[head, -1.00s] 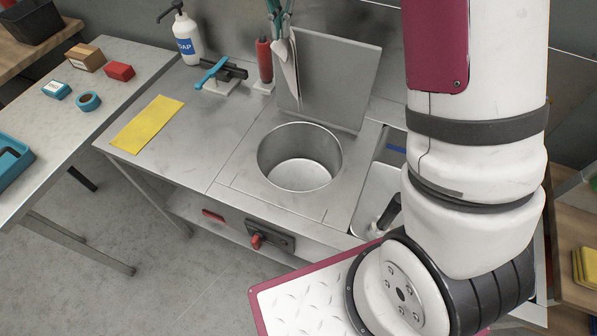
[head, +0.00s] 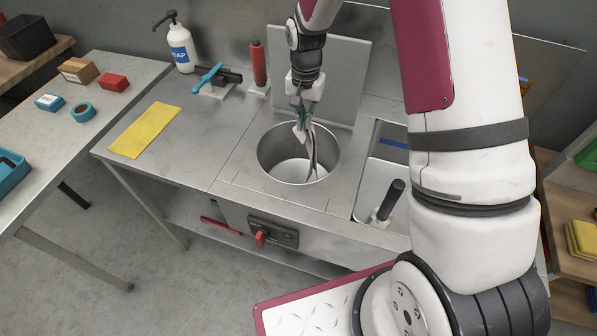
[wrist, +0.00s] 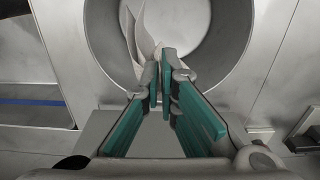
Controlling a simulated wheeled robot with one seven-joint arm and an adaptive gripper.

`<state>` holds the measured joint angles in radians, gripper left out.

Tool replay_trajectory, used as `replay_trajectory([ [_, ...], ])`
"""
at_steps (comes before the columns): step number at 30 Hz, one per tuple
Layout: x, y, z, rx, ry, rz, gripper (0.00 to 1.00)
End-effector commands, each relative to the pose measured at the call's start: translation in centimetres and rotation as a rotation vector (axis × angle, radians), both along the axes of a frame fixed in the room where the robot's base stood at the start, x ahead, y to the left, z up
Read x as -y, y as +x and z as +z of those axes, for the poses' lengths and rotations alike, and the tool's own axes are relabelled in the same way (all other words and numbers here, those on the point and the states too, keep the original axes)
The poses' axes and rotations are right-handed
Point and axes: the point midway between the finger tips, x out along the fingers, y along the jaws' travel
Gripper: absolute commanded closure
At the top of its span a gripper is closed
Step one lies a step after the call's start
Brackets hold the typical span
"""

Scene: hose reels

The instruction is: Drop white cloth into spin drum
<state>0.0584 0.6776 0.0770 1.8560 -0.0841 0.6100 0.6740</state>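The spin drum (head: 272,150) is a round steel well in the counter, with its grey square lid (head: 345,75) standing open behind it. My gripper (head: 303,117) is over the drum opening, pointing down. Its teal fingers are closed on the white cloth (head: 310,150), which hangs down into the drum's mouth. In the wrist view, the fingertips (wrist: 162,62) are close together, with the cloth (wrist: 138,38) between and beside them. The drum (wrist: 205,75) lies below. Whether the cloth touches the drum floor I cannot tell.
A yellow cloth (head: 145,130) lies on the counter at left. A soap bottle (head: 180,45), a black and blue tool (head: 218,80) and a red cylinder (head: 259,65) stand behind. A sink with a dark handle (head: 390,202) is right of the drum. A red knob (head: 262,238) is on the front.

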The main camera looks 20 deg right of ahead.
Motion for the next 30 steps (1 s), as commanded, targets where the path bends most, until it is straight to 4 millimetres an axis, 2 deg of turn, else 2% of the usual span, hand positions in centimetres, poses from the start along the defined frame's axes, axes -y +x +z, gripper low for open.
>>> replay_trajectory([
  [12, 0.0, 0.1, -4.5, -0.002, 0.0, -0.001, 1.0],
  [18, 0.0, 0.0, -5.4, -0.001, 0.0, 0.0, 1.0],
  [26, 0.0, 0.0, -5.4, -0.001, 0.0, 0.0, 1.0],
  [30, 0.0, 0.0, -5.4, -0.001, 0.0, 0.0, 0.74],
])
